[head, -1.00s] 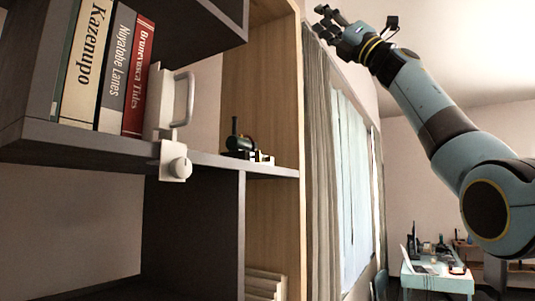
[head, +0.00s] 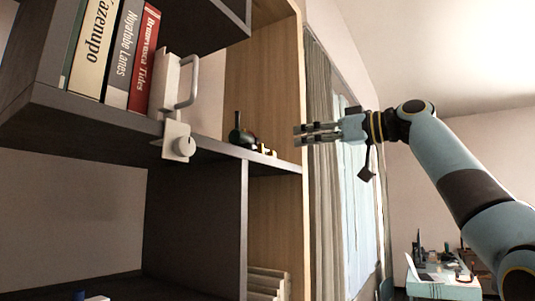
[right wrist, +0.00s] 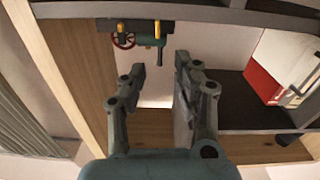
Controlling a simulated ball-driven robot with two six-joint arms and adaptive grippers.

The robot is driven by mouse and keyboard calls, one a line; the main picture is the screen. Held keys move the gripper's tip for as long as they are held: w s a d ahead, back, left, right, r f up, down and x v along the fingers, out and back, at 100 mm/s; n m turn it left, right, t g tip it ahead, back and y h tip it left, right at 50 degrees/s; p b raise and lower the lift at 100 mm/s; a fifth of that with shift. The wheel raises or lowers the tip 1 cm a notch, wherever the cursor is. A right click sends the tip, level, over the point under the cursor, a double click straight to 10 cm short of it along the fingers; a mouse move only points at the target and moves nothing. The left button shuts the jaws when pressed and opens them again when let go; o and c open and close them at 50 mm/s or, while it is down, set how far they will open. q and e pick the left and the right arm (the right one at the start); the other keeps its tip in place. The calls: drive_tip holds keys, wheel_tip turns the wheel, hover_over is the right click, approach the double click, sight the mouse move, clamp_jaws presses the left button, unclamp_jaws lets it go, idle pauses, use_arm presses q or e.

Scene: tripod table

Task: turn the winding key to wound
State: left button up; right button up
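A white round knob (head: 184,146) sits on a white plate (head: 172,153) at the front edge of the dark shelf. I take it for the winding key, but its setting cannot be read. A white block with a looped handle (head: 187,82) stands just above it. My right gripper (head: 297,135) is right of the knob, well apart from it, pointing left near the wooden side panel. In the right wrist view its two fingers (right wrist: 160,72) are apart with nothing between them. My left gripper is not in view.
Several books (head: 115,50) stand left of the knob. A small dark green toy engine (head: 241,136) sits on the shelf right of it and shows in the wrist view (right wrist: 145,45). A desk (head: 443,286) is far off.

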sight(263, 147)
drive_tip(key=p+x, duration=0.1)
drive_tip(key=x, duration=0.2)
drive_tip(key=p+x, duration=0.2)
drive_tip(key=x, duration=0.2)
drive_tip(key=p+x, duration=0.2)
drive_tip(key=x, duration=0.1)
drive_tip(key=shift+w+a+f, duration=0.2)
drive_tip(key=shift+w+f, duration=0.15)
drive_tip(key=shift+w, duration=0.05)
clamp_jaws()
